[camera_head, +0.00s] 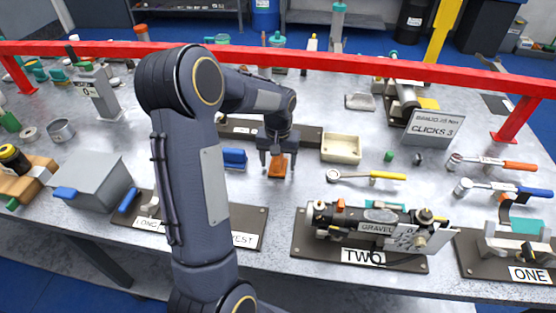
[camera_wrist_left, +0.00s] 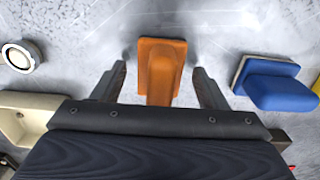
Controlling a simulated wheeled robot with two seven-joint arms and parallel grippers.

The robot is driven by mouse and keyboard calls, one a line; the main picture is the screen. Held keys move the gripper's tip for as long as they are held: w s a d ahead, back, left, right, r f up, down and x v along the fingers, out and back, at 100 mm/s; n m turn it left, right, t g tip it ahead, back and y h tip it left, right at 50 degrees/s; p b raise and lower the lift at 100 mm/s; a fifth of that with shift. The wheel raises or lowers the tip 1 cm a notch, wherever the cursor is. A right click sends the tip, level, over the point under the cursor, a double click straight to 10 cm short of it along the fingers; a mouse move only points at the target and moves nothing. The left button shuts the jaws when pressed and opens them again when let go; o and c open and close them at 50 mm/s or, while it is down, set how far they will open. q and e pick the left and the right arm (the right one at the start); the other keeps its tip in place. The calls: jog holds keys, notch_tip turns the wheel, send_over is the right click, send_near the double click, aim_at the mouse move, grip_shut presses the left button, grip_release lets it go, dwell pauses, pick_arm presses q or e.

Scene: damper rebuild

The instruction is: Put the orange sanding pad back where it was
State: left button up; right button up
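The orange sanding pad (camera_head: 277,165) lies on the grey metal table below my left gripper (camera_head: 277,172). In the left wrist view the pad (camera_wrist_left: 160,68) sits between the two fingers of the left gripper (camera_wrist_left: 160,82), with a visible gap on each side. The fingers are apart and do not touch it. A blue pad (camera_head: 234,158) lies just left of the orange one; in the left wrist view the blue pad (camera_wrist_left: 275,82) is at the right. My right gripper is not in view.
A cream tray (camera_head: 341,149) stands right of the gripper, with a yellow-handled ratchet (camera_head: 368,177) in front. The mat labelled TWO (camera_head: 303,252) holds a damper assembly. A grey box (camera_head: 90,182) stands left. A red rail (camera_head: 400,68) crosses above the table's back.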

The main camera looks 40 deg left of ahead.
pick_arm(q)
notch_tip(320, 180, up, 12)
jog(key=s+d+m+t+h, duration=0.2)
jog(key=s+d, duration=0.6)
jog(key=s, duration=0.3)
jog(key=s+d+m+t+h, duration=0.1)
jog(key=s+d+m+t, duration=0.1)
jog(key=s+d, duration=0.7)
jog(key=shift+s+d+t+h, duration=0.2)
jog(key=shift+s+t+h, duration=0.2)
jog(key=shift+s+t, duration=0.45)
jog(key=shift+r, duration=0.1)
